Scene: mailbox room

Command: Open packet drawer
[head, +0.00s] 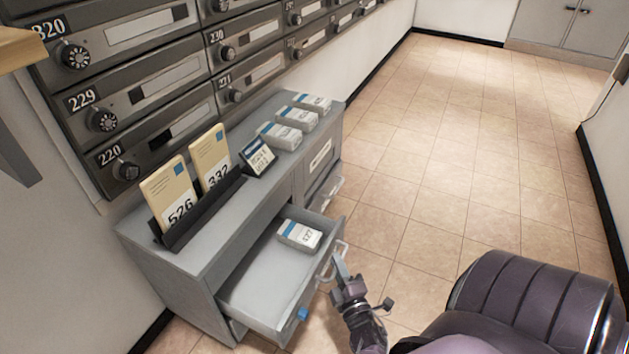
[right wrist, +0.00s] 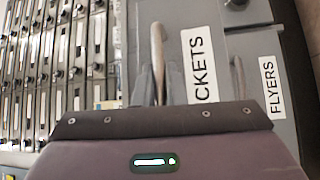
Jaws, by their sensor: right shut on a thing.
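The packet drawer (head: 262,291) in the low grey cabinet is pulled out, and its inside shows in the head view. One white and blue packet (head: 300,235) lies toward its far end. My right gripper (head: 340,268) is at the drawer's front and shut on its handle (head: 331,262). In the right wrist view the handle (right wrist: 158,60) stands upright between the fingers, beside a label (right wrist: 199,65) of which "CKETS" can be read. My left gripper is not in view.
A second drawer labelled FLYERS (right wrist: 272,85) is beside it. On the cabinet top (head: 190,262) stand upright envelopes (head: 170,193) in a dark rack, a small sign (head: 257,157) and several packets (head: 279,136). Numbered mailboxes (head: 150,85) line the wall above. The tiled floor (head: 450,150) to the right is clear.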

